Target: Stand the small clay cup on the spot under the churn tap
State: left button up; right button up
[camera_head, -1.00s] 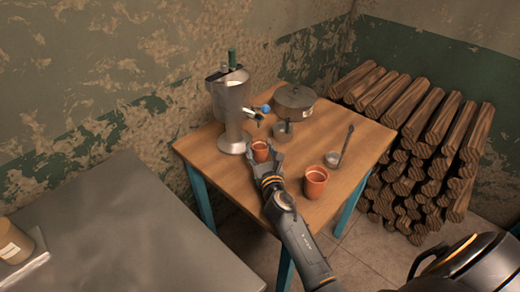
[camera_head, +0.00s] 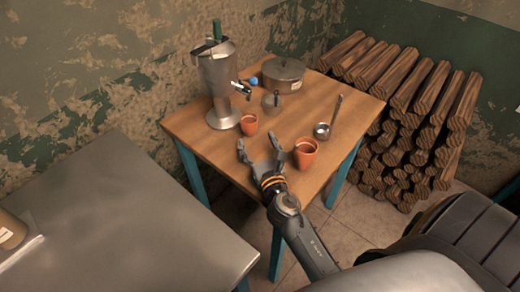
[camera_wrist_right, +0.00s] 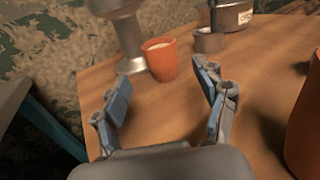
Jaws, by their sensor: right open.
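The small clay cup (camera_head: 249,124) stands upright on the wooden table, close to the foot of the metal churn (camera_head: 217,88) and below its tap (camera_head: 241,88). In the right wrist view the cup (camera_wrist_right: 160,61) stands beyond the fingertips, clear of them, with the churn foot (camera_wrist_right: 130,45) behind it on the left. My right gripper (camera_head: 261,146) is open and empty, on the near side of the cup. The exact spot under the tap is hidden by the cup. My left gripper is not in view.
A larger clay cup (camera_head: 305,154) stands right of my right gripper. A ladle (camera_head: 328,118), a small metal pot (camera_head: 272,103) and a lidded pot (camera_head: 283,74) stand farther back. Stacked logs (camera_head: 420,120) lie beyond the table. A metal worktop (camera_head: 120,215) is at left.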

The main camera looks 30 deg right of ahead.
jog(key=shift+v, duration=1.45)
